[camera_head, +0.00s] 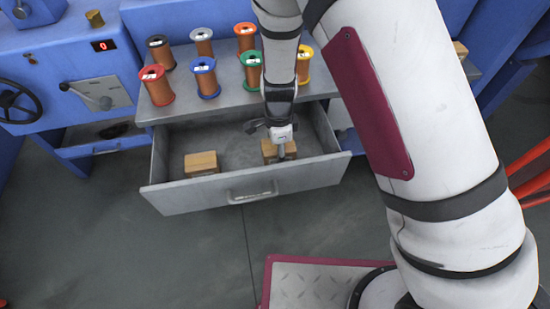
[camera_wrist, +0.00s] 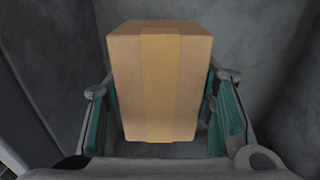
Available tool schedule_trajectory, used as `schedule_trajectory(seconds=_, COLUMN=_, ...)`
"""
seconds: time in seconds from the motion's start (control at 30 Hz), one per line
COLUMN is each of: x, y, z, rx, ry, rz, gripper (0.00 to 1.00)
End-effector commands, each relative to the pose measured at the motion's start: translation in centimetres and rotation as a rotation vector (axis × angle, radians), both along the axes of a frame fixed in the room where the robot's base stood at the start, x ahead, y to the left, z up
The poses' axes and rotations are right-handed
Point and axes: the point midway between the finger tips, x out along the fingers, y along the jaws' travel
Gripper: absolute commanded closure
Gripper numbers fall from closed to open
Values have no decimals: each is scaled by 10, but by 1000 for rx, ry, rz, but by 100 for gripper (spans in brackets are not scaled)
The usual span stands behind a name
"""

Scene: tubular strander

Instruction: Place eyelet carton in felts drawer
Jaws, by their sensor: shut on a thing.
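An open grey drawer (camera_head: 215,203) sticks out below the bench. My gripper (camera_head: 281,152) is down inside its right part. In the wrist view, a brown carton (camera_wrist: 160,85) with a tan tape stripe sits between the teal-padded fingers of my gripper (camera_wrist: 175,140), which is shut on it. The held carton (camera_head: 269,150) is partly hidden by my gripper in the head view. I cannot tell whether it touches the drawer floor. A second brown carton (camera_head: 201,163) lies in the left part of the drawer, apart from my gripper.
Several copper wire spools with coloured flanges, such as the blue one (camera_head: 205,78), stand on the bench (camera_head: 180,108) above the drawer. A blue machine (camera_head: 60,60) with a handwheel (camera_head: 18,102) is at left. The drawer floor between the two cartons is clear.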

Motion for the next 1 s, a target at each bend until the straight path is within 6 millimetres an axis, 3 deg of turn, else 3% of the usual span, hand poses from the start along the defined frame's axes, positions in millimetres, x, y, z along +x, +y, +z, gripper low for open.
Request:
schedule_trajectory(seconds=0.33, x=0, y=0, z=-40, rx=1, ry=0, rz=1, gripper=89)
schedule_trajectory(seconds=0.73, x=0, y=0, z=-45, rx=1, ry=-1, rz=2, gripper=89)
schedule_trajectory(seconds=0.77, x=0, y=0, z=-45, rx=1, ry=-1, rz=2, gripper=46)
schedule_trajectory(seconds=0.8, x=0, y=0, z=-44, rx=1, ry=-1, rz=2, gripper=37)
schedule_trajectory(seconds=0.83, x=0, y=0, z=-44, rx=1, ry=-1, rz=2, gripper=30)
schedule_trajectory(seconds=1.0, x=0, y=0, z=-44, rx=1, ry=-1, rz=2, gripper=30)
